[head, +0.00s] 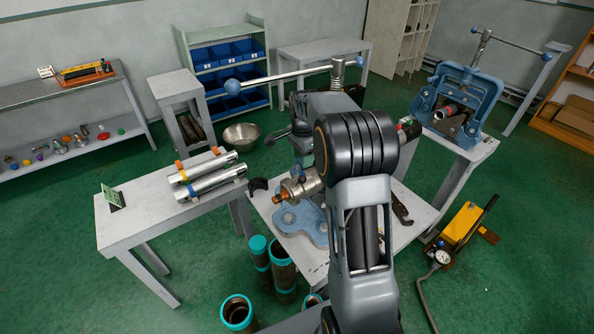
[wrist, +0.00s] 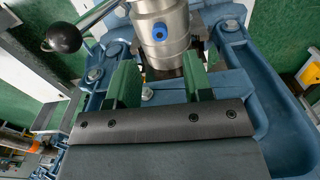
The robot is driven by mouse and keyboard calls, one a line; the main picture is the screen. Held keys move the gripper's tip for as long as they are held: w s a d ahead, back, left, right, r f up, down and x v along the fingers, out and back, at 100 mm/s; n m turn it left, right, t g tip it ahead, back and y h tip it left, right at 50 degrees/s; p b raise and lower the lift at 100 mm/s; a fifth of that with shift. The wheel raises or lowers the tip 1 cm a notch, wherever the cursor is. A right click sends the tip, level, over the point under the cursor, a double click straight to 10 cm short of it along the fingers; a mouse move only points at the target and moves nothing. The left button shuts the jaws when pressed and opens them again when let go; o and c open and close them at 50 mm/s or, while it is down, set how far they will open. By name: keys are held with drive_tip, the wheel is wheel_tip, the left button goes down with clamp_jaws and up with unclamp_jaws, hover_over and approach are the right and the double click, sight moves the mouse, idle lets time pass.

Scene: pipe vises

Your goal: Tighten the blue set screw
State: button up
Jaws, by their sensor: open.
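The blue set screw (wrist: 159,31) sits in the side of a steel cylinder (wrist: 160,12) at the top of the wrist view. It has a dark socket in its middle and faces my camera. My gripper (wrist: 160,68) is open, its two green fingers apart and pointing toward the cylinder. The screw lies ahead of the gap between them, and nothing is held. In the head view my arm hides most of the gripper. There a steel fitting (head: 303,186) with an orange end stands above a blue vise base (head: 293,217).
A lever with a black ball (wrist: 64,38) is at the upper left of the wrist view. A long vise handle (head: 285,78) crosses above my arm. A table with steel pipes (head: 212,182) stands left, another blue vise (head: 455,100) right. Pipes with teal ends (head: 237,311) stand below.

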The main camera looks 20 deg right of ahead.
sight(302, 173)
drive_tip(key=shift+a+f+p, duration=0.1)
drive_tip(key=shift+f+p, duration=0.3)
drive_tip(key=shift+f, duration=2.8)
drive_tip(key=shift+c, duration=0.4)
clamp_jaws()
drive_tip(key=shift+m+b, duration=0.35)
drive_tip(key=shift+m, duration=0.85)
